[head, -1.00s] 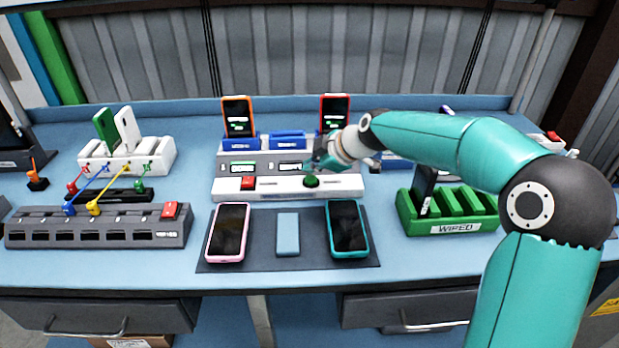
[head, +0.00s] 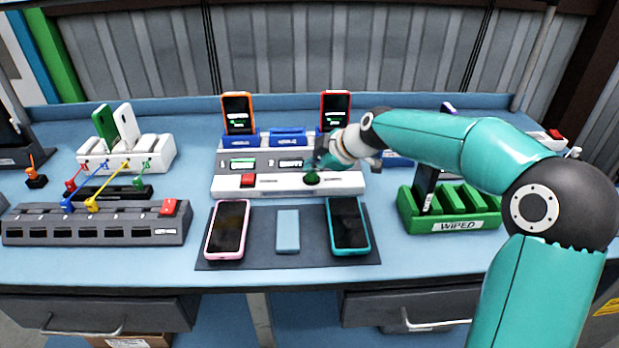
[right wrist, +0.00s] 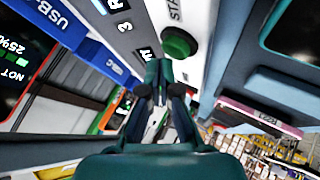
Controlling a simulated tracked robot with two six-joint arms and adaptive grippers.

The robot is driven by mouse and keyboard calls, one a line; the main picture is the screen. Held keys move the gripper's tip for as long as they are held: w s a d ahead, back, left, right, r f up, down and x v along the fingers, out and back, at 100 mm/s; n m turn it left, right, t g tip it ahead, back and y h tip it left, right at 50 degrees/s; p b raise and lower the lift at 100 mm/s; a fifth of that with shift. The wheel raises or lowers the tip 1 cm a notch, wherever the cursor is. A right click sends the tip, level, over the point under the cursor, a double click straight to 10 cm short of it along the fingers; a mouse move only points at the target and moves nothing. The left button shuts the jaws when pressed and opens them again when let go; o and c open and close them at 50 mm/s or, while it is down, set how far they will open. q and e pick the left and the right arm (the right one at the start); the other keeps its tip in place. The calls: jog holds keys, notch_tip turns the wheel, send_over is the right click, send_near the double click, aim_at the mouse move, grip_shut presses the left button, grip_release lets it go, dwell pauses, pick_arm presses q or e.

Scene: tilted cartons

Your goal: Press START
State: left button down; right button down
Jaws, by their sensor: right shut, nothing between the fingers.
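The green START button (head: 312,178) sits on the white front strip of the grey and white station (head: 285,187), right of a red button (head: 247,180). My right gripper (head: 321,160) is shut and empty, close over the green button. In the right wrist view, the closed fingertips (right wrist: 158,72) are just beside the round green button (right wrist: 180,42), with part of its "STA" label showing. I cannot tell whether they touch it. My left gripper is not in view.
Orange (head: 238,113) and red (head: 335,110) phones stand in blue docks behind the buttons. A dark mat (head: 265,257) in front holds a pink phone (head: 228,230), a teal phone (head: 347,226) and a light blue block (head: 288,232). A green WIPED rack (head: 452,212) stands right.

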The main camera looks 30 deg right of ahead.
aim_at(313, 176)
jog(key=shift+f+b, duration=0.6)
jog(key=shift+b, duration=0.15)
dwell(0.9)
dwell(0.4)
jog(key=shift+r+p, duration=0.5)
jog(key=shift+r, duration=0.45)
jog(key=shift+r+p, duration=1.65)
jog(key=shift+r, duration=0.9)
jog(key=shift+f, duration=0.1)
